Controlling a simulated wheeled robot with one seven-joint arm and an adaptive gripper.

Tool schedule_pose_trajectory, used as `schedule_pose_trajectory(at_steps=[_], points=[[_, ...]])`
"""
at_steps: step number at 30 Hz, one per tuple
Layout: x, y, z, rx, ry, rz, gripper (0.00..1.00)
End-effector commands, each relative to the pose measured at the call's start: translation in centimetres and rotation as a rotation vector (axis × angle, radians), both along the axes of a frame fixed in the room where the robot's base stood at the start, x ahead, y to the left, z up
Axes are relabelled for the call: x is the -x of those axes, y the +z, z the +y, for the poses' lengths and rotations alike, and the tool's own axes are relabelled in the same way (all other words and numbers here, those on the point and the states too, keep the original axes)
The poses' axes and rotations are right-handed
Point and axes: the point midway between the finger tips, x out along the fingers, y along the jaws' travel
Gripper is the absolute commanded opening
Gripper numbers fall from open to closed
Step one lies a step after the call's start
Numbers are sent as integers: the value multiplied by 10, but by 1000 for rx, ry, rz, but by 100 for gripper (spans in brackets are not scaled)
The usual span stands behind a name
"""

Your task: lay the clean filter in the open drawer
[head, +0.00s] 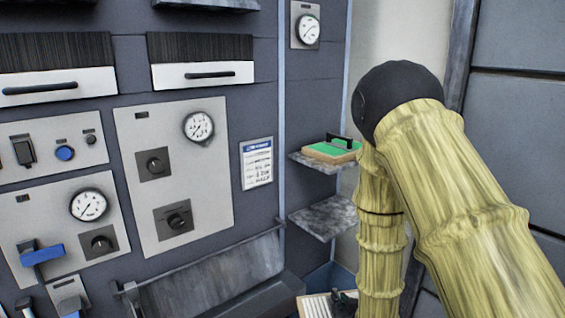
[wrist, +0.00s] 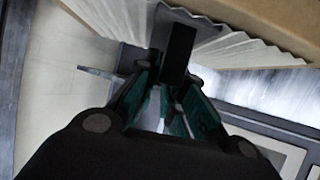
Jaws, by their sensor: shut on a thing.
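A filter with white pleats (head: 316,306) and a tan frame shows at the bottom edge of the head view, partly cut off. In the wrist view its pale pleats (wrist: 112,18) and tan frame (wrist: 285,18) fill the top. My gripper (wrist: 172,95) is shut on the filter's black handle (wrist: 180,48); in the head view it is mostly hidden by my arm and the picture edge. A grey metal open compartment, seemingly the drawer (head: 205,288), juts from the panel at lower centre. Its inside is mostly out of sight.
A second tan-framed block with a green top and black handle (head: 331,150) lies on the upper small shelf (head: 310,163). The lower shelf (head: 325,217) is bare. A blue bin (head: 320,277) stands below. A blue-handled lever (head: 42,254) sticks out at left.

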Motion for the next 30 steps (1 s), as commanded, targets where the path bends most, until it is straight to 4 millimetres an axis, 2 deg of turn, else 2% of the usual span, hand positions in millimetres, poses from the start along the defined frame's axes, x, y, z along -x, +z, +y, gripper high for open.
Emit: schedule_pose_trajectory(at_steps=[1, 6, 13, 24, 30], points=[[10, -12, -2, 1, -28, 4, 0], [32, -26, -10, 0, -102, 1, 0], [47, -41, -14, -1, -131, 1, 0], [87, -92, -14, -3, -130, 4, 0], [100, -105, -14, -1, -130, 0, 0]])
